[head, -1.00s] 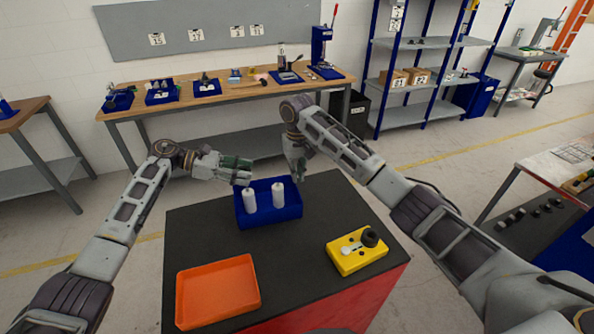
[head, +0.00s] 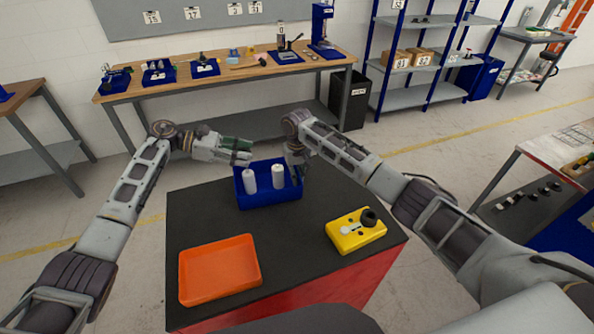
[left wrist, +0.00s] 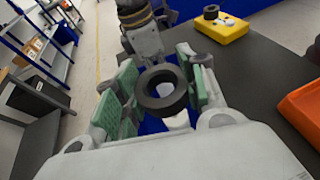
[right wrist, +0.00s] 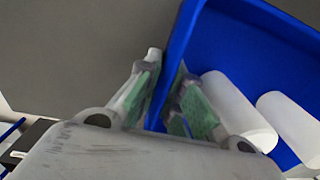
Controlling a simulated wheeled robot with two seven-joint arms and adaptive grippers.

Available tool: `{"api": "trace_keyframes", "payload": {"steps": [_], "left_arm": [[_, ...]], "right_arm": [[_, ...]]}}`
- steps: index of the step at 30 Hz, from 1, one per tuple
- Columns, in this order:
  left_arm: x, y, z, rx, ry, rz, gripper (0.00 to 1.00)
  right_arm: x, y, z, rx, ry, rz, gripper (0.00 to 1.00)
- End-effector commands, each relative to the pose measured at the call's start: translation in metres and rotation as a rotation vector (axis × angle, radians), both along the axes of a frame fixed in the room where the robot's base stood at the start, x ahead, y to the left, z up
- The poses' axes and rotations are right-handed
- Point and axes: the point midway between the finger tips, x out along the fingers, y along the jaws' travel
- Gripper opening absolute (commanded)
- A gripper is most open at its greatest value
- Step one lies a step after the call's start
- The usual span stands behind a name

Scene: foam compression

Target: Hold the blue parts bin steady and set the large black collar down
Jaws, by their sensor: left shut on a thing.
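The blue parts bin (head: 268,199) stands at the far edge of the black-topped table, with two white cylinders (head: 278,177) upright inside. My left gripper (head: 240,153) is above the bin's far left side. In the left wrist view, its green-padded fingers are shut on the large black collar (left wrist: 146,98), a thick ring; the collar is not clear in the head view. My right gripper (head: 297,172) is at the bin's right rim. In the right wrist view its fingers (right wrist: 166,98) stand either side of the bin wall (right wrist: 183,35), with a small gap showing.
A yellow block (head: 355,238) with a black ring-like part (head: 368,217) on it sits on the table's right. An orange tray (head: 220,270) lies front left. The black tabletop (head: 295,232) between them is clear. A wooden workbench (head: 225,85) stands behind.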

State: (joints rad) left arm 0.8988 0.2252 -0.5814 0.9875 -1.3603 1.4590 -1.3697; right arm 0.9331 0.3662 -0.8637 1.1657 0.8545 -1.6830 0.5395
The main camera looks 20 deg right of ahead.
Motion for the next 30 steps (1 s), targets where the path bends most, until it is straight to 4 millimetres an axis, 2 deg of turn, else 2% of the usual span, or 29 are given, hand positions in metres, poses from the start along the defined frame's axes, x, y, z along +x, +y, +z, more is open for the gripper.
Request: {"api": "trace_keyframes", "payload": {"steps": [13, 15, 30], "left_arm": [[0.0000, 0.0000, 0.0002, 0.000, 0.000, 0.000, 0.17], [0.0000, 0.0000, 0.0002, 0.000, 0.000, 0.000, 0.17], [0.0012, -0.0002, -0.0009, 0.000, -0.002, 0.026, 0.17]], "right_arm": [[-0.0001, 0.0003, -0.0057, 0.000, 0.000, 0.001, 0.09], [-0.0001, 0.0003, -0.0056, 0.000, 0.000, 0.001, 0.00], [0.0001, 0.0002, -0.0052, 0.000, -0.001, 0.001, 0.00]]}}
